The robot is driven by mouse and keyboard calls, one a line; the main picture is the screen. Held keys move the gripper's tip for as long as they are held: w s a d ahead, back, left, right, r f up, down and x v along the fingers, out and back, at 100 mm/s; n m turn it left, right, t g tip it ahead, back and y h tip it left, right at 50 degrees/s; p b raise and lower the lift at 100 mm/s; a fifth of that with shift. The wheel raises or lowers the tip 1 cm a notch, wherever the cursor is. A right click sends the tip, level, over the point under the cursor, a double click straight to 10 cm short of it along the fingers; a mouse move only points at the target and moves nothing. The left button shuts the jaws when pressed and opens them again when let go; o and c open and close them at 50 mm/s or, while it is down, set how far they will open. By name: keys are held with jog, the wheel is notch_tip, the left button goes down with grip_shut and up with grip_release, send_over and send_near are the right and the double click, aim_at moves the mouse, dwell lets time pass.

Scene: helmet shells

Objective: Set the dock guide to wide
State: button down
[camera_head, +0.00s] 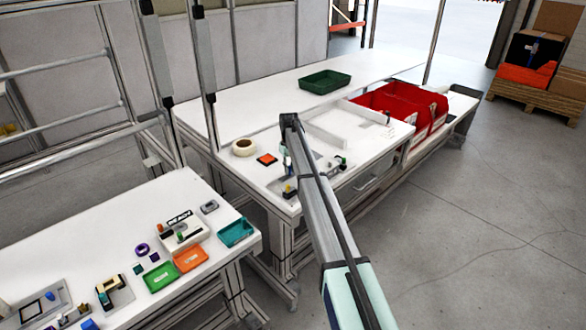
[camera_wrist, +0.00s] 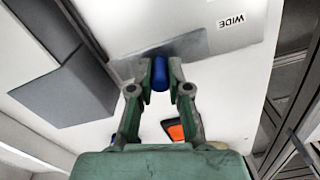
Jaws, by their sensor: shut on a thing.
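In the wrist view my gripper (camera_wrist: 160,86) is shut on a blue upright knob (camera_wrist: 160,72), with one fingertip on each side of it. The knob stands at a grey plate (camera_wrist: 225,43) on the white surface. A label reading WIDE (camera_wrist: 231,20), upside down in this view, lies apart from the knob, up and to the right. In the head view my arm reaches over the far white bench (camera_head: 240,117) and hides most of my gripper and the knob.
A grey block (camera_wrist: 62,88) stands left of my gripper. An orange square (camera_head: 266,159) and a tape roll (camera_head: 244,147) lie nearby. Red bins (camera_head: 400,105) and a green tray (camera_head: 325,82) are farther back. The near bench holds small trays (camera_head: 190,257) and parts.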

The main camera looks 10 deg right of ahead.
jog(key=c, duration=1.1)
grip_release()
jog(key=shift+w+a, duration=0.2)
jog(key=shift+w, duration=0.05)
jog(key=shift+r, duration=0.1)
notch_tip(320, 180, up, 12)
jog(key=shift+s, duration=0.1)
